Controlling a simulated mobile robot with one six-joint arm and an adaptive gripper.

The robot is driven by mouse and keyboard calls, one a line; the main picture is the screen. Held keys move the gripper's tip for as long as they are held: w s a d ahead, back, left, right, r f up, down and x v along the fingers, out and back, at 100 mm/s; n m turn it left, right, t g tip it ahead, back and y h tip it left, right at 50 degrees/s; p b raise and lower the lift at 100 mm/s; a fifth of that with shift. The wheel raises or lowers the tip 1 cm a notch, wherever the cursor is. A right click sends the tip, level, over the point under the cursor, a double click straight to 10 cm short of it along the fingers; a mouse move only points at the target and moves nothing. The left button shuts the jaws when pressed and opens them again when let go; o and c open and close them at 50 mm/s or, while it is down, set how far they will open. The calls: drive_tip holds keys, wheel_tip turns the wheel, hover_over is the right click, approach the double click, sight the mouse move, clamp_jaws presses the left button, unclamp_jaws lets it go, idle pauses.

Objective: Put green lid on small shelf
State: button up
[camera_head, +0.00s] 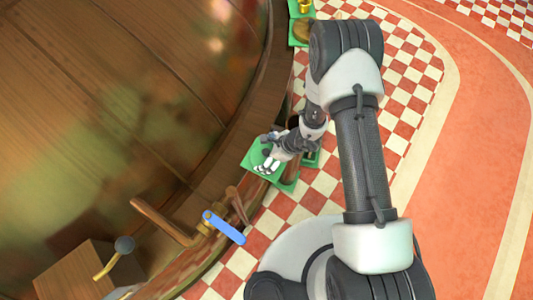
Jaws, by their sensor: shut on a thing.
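My gripper (266,169) is at the lower left end of my arm, beside the big copper kettle's wall. It is shut on a flat green square piece, which looks like the green lid (254,153). The lid's middle is partly covered by my fingers. More green surface (290,186) shows just below and right of the gripper, perhaps a small shelf. Whether the lid touches it I cannot tell. My wrist hides part of this spot.
The large copper kettle (120,90) fills the left. Another green platform (297,42) with brass items is at the top. A blue-handled valve (224,227) and a brown wooden box (85,270) are at the lower left. The checkered floor (400,90) is open at right.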

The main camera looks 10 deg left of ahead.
drive_tip(key=shift+f, duration=0.2)
drive_tip(key=o, duration=0.9)
drive_tip(key=shift+c, duration=0.2)
drive_tip(key=shift+r, duration=0.15)
drive_tip(key=p+v, duration=0.4)
drive_tip(key=v, duration=0.8)
